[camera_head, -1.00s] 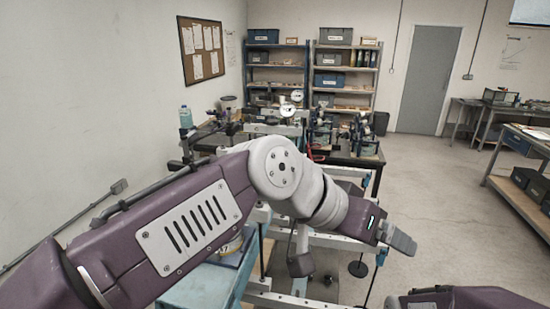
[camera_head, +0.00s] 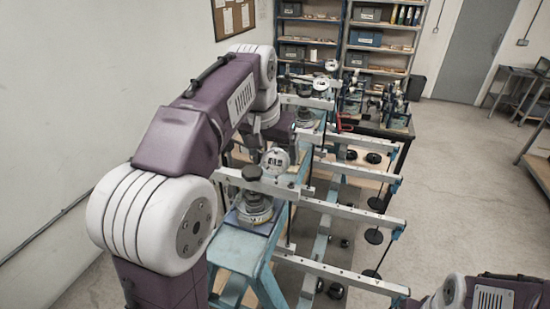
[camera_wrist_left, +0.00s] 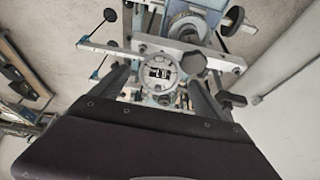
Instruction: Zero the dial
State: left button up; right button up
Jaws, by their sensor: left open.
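A round dial (camera_head: 276,160) with a pale face stands on the near lever frame (camera_head: 262,184), beside a dark knob (camera_head: 252,173). The left wrist view shows the dial (camera_wrist_left: 158,73) with dark marks I cannot read, and the knob (camera_wrist_left: 192,62) to its right. My left gripper (camera_head: 281,145) is over the dial, partly hidden by its own arm in the head view. In the left wrist view its fingers are apart and empty, with the dial between them in the picture. I cannot tell whether they touch it. My right gripper is out of view.
Lever beams (camera_head: 345,213) reach right from the frames, with hanging weights (camera_head: 374,236) below them. Another dial (camera_head: 332,65) stands farther back. Shelves (camera_head: 385,45) stand at the back wall. The floor (camera_head: 465,190) to the right is clear.

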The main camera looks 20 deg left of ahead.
aim_at(274, 161)
pick_arm(q)
jog(key=x, duration=0.3)
jog(key=shift+w+a+f, duration=0.1)
jog(key=shift+c, duration=0.4)
jog(key=c, duration=1.3)
jog(key=shift+a+n+h+p, duration=0.1)
jog(key=shift+n+h+p, duration=0.25)
jog(key=shift+n, duration=0.55)
jog(key=shift+n+t+h, duration=0.3)
jog(key=shift+n+h, duration=0.35)
jog(key=shift+n, duration=0.45)
jog(key=o, duration=1.4)
